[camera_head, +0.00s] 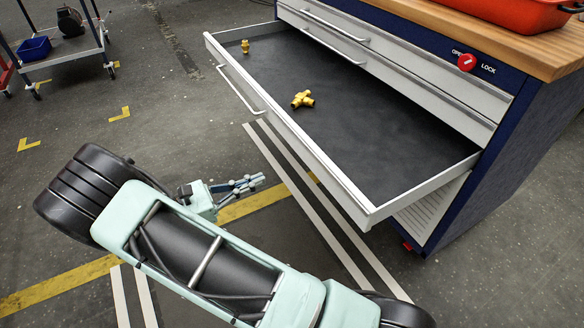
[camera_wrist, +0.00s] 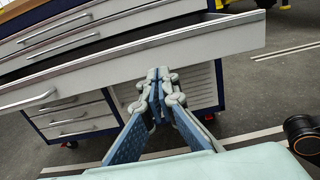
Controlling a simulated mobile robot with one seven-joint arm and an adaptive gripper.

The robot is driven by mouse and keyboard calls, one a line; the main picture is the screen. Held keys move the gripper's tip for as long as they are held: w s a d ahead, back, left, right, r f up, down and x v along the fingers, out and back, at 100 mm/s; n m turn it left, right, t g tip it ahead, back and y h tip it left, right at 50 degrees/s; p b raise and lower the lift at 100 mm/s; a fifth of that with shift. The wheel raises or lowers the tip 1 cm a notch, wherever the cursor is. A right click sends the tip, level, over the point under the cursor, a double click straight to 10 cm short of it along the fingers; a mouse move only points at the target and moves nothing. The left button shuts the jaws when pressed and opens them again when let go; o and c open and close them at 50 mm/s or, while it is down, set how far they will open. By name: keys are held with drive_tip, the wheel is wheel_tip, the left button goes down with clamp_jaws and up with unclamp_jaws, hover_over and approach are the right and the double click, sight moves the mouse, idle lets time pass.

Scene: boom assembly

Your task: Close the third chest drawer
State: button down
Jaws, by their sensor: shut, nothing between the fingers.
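The third chest drawer (camera_head: 375,140) is pulled far out of the blue and white chest in the head view. It holds two yellow fittings, one (camera_head: 302,99) near the middle and one (camera_head: 245,46) near the far left corner. Its front, with a long handle (camera_head: 240,88), faces my arm. My gripper (camera_head: 258,181) is shut and empty, in front of the drawer and apart from the handle in the head view. In the wrist view the drawer front (camera_wrist: 180,50) crosses the picture ahead of my gripper (camera_wrist: 158,74). Contact between fingertips and drawer front cannot be told there.
The two drawers (camera_head: 400,75) above look shut. A red knob (camera_head: 466,63) sits between OPEN and LOCK marks. An orange container (camera_head: 510,12) stands on the wooden top (camera_head: 480,35). A cart (camera_head: 65,50) with a blue bin stands far left. Floor around the arm is clear.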

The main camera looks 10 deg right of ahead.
sight(313, 158)
drive_tip(key=b+x, duration=0.3)
drive_tip(key=x, duration=1)
drive_tip(key=shift+w+d, duration=0.1)
drive_tip(key=shift+d, duration=0.3)
drive_tip(key=shift+d, duration=0.2)
